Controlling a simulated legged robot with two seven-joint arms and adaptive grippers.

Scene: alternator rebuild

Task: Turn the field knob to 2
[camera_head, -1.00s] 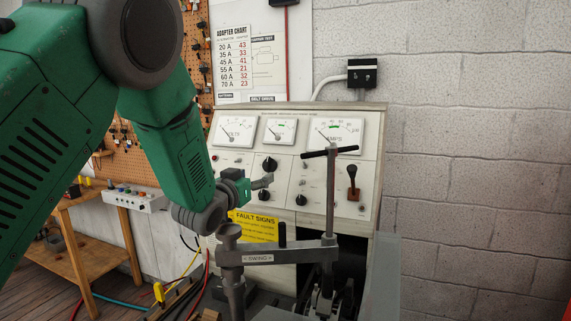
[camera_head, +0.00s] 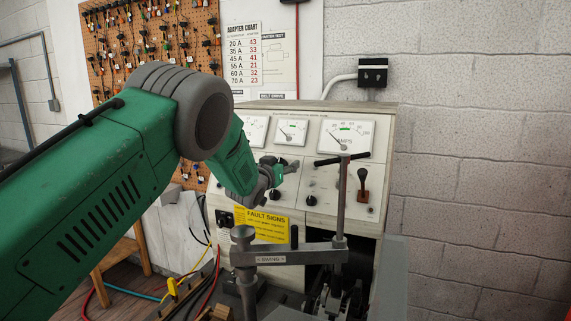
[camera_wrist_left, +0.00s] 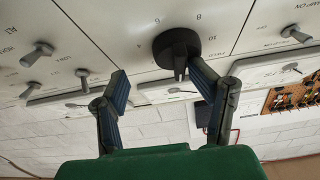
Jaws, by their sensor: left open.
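The field knob (camera_wrist_left: 177,44) is a large black round knob with a pale pointer, seen in the left wrist view on the cream panel. Printed numbers curve around it. Its pointer extends toward the lower edge of that view. My left gripper (camera_wrist_left: 158,70) is open, with its fingertips apart near the panel. The knob lies close to the right finger in this view, and I cannot tell whether they touch. In the head view my left gripper (camera_head: 278,174) is at the panel's upper middle and largely hides the knob there.
The test bench panel (camera_head: 330,190) carries several meters, smaller knobs and a lever (camera_head: 363,184). A grey swing arm (camera_head: 290,256) with an upright T-handle (camera_head: 340,200) stands in front. A yellow fault sign (camera_head: 262,222) hangs below the knobs. Cables lie at lower left.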

